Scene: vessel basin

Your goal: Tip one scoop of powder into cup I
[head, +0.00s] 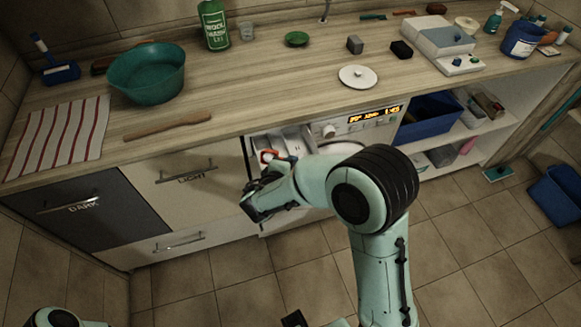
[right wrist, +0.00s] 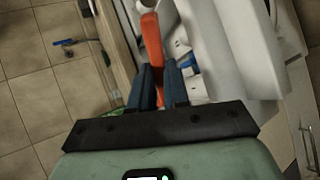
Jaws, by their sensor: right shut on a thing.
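My right gripper (head: 262,192) is at the front of the washing machine, just below and left of its pulled-out white drawer (head: 292,140). In the right wrist view, my right gripper (right wrist: 160,80) is shut on an orange-red handle (right wrist: 152,45), apparently the scoop's. Its red part (head: 268,156) also shows in the head view, over or beside the drawer. The scoop's bowl and any powder in it cannot be made out. No cup marked I is readable; the drawer's inside is partly hidden by the arm. My left gripper is not in view.
The washing machine's lit panel (head: 375,116) is under the wooden counter (head: 260,85). A blue bin (head: 430,117) is on the shelf at right.

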